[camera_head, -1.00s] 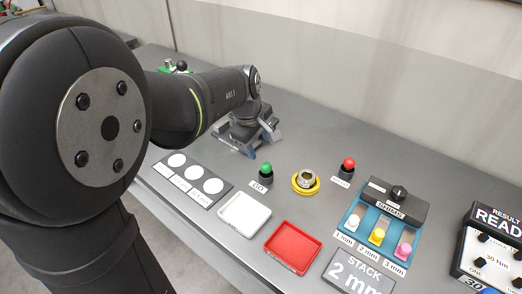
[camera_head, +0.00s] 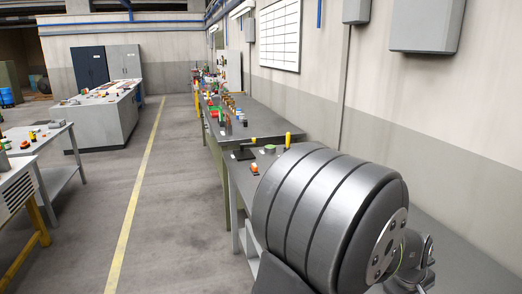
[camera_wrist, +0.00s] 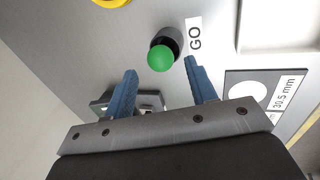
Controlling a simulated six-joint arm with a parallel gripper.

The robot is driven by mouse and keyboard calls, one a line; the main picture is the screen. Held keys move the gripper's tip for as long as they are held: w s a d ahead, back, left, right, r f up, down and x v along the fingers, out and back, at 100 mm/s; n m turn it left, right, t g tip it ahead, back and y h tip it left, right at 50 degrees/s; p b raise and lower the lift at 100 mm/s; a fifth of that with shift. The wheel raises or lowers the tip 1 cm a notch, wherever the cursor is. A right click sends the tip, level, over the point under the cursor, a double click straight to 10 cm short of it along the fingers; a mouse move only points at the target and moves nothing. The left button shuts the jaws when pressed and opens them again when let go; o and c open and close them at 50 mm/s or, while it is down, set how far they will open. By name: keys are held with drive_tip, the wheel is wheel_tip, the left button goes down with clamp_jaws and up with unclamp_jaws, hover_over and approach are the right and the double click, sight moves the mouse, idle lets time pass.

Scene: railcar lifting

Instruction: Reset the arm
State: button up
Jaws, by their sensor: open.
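My gripper (camera_wrist: 157,88) shows in the wrist view with its two blue fingers apart and nothing between them. A green-topped button (camera_wrist: 161,57) on a dark base stands just beyond the fingertips, beside a white "GO" label (camera_wrist: 195,36). I cannot tell how far the fingers are from it. In the head view my arm fills the lower right, and my gripper is hidden there.
In the wrist view a yellow ring (camera_wrist: 112,2) is at the top edge, a white tray (camera_wrist: 282,28) at upper right, and a card marked 30.5 mm (camera_wrist: 262,90) at right. The head view shows a long bench (camera_head: 219,143), a grey island (camera_head: 92,128) and open floor with a yellow line (camera_head: 131,215).

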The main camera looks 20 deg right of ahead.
drive_tip(key=x, duration=0.3)
drive_tip(key=shift+f, duration=0.15)
drive_tip(key=shift+r, duration=1.7)
